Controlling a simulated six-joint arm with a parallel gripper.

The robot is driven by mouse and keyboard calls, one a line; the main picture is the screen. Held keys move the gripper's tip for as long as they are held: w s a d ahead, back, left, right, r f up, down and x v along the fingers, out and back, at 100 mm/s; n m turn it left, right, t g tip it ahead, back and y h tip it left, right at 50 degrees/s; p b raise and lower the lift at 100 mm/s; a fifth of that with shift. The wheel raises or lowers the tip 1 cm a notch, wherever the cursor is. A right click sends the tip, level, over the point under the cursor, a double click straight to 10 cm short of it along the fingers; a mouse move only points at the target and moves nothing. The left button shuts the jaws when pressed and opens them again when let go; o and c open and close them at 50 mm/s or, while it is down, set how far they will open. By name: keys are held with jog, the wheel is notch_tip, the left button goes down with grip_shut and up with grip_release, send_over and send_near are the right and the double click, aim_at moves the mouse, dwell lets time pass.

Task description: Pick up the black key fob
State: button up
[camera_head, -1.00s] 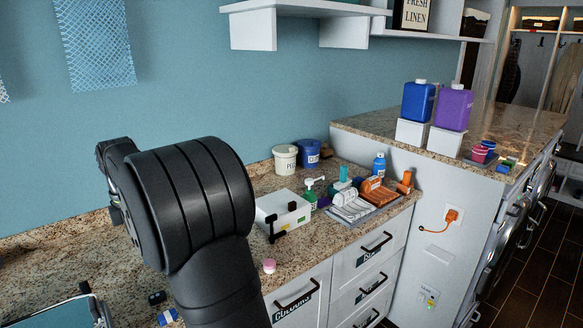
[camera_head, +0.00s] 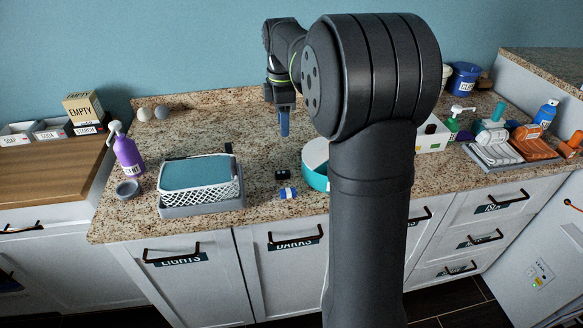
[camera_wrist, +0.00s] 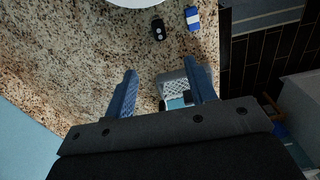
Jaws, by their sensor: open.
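The black key fob (camera_head: 282,175) lies on the speckled granite counter, just behind a small blue-and-white item (camera_head: 287,193). In the wrist view the fob (camera_wrist: 158,29) is near the top, beside the blue-and-white item (camera_wrist: 193,18), with pale round marks on its face. My gripper (camera_head: 284,124) hangs above the counter, behind the fob and apart from it. In the wrist view its two blue fingers (camera_wrist: 158,90) are spread with nothing between them.
A white basket with teal cloth (camera_head: 200,178) stands left of the fob. A white-and-teal round container (camera_head: 316,165) is close on the right, partly hidden by my arm. The counter behind the fob is mostly clear.

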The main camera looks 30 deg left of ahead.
send_over(283, 172)
jog(key=f, duration=1.2)
jog(key=shift+d, duration=0.25)
jog(key=shift+a+f, duration=0.15)
jog(key=shift+f, duration=1.2)
jog(key=shift+a+f, duration=0.1)
jog(key=shift+f, duration=1.25)
jog(key=shift+c, duration=0.4)
jog(key=c, duration=1)
